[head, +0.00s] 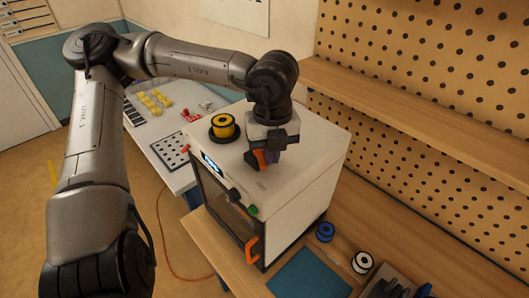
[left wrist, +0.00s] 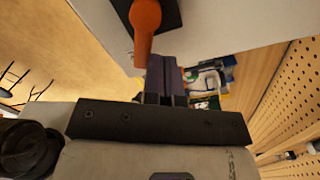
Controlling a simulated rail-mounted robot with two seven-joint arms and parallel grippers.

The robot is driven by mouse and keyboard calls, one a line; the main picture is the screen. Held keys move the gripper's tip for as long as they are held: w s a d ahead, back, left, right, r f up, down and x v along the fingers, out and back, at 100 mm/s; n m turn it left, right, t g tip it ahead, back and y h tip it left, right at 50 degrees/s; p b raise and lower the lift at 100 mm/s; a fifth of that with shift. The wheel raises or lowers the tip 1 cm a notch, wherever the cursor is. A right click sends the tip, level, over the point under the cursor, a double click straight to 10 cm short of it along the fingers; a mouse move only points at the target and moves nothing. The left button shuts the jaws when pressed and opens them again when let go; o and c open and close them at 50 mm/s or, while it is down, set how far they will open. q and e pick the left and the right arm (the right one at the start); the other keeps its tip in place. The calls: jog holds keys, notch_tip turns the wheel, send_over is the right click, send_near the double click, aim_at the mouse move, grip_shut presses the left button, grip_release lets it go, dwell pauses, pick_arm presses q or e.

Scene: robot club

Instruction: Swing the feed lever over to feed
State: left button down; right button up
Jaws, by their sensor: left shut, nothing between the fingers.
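The feed lever (head: 259,158) is a short orange lever on the white top of a boxy machine (head: 304,158). In the left wrist view its orange arm (left wrist: 146,17) runs from a black base plate (left wrist: 167,14) down towards my fingers. My left gripper (head: 275,157) points down over the machine top, right beside the lever. In the wrist view its dark fingers (left wrist: 165,75) are shut with nothing between them, just right of the lever's narrow end. I cannot tell if they touch it. The gripper partly hides the lever's base in the head view. My right gripper is not in view.
A yellow spool (head: 223,126) sits on the machine's top, left of my gripper. An orange door handle (head: 252,249) sticks out at the machine's front. Blue (head: 325,232) and white (head: 362,262) spools stand on the wooden bench. A shelf (head: 420,125) and pegboard rise at right.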

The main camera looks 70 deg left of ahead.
aim_at(256, 175)
pick_arm(q)
jog(key=shift+s+f+b, duration=0.1)
jog(key=shift+s+b, duration=0.3)
jog(key=shift+s, duration=0.05)
jog(key=shift+s+d, duration=0.1)
jog(key=shift+s+b, duration=0.45)
jog(key=shift+b, duration=0.05)
jog(key=shift+s, duration=0.15)
jog(key=shift+s+a+b, duration=0.3)
jog(key=shift+s+b, duration=0.25)
jog(key=shift+b, duration=0.15)
